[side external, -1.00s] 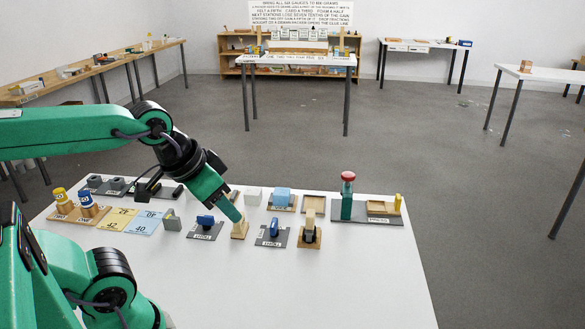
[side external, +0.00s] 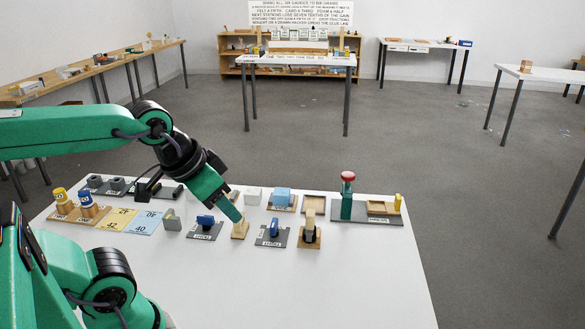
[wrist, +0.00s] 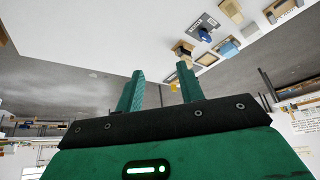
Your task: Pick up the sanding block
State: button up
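I cannot tell for certain which piece is the sanding block. A pale tan block with an upright part (side external: 240,230) stands on the white table, right below my gripper (side external: 237,217) in the side view; contact cannot be made out. A grey block (side external: 172,221) stands to its left, and a wooden-based piece with a dark and tan upright (side external: 310,236) stands to its right. In the wrist view my gripper (wrist: 160,70) shows two green fingers apart with nothing between them. The table pieces appear beyond the fingers there, at the upper right.
Blue-topped pieces on grey plates (side external: 205,229) (side external: 272,234) flank the tan block. A green post with a red knob (side external: 347,195) stands at the right. Two capped cylinders (side external: 87,203) and numbered yellow and blue cards (side external: 143,221) lie left. The table's front (side external: 290,290) is clear.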

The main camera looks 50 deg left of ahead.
jog(key=o, duration=0.4)
jog(key=shift+o, duration=0.2)
jog(key=shift+w, duration=0.1)
jog(key=n+g, duration=0.5)
jog(key=n, duration=0.4)
send_over(239, 224)
jog(key=w+a, duration=0.1)
jog(key=w, duration=0.1)
jog(key=f, duration=1.5)
jog(key=shift+s+a+f, duration=0.2)
jog(key=shift+f, duration=0.1)
jog(key=shift+a+f+g, duration=0.3)
jog(key=shift+f, duration=1.4)
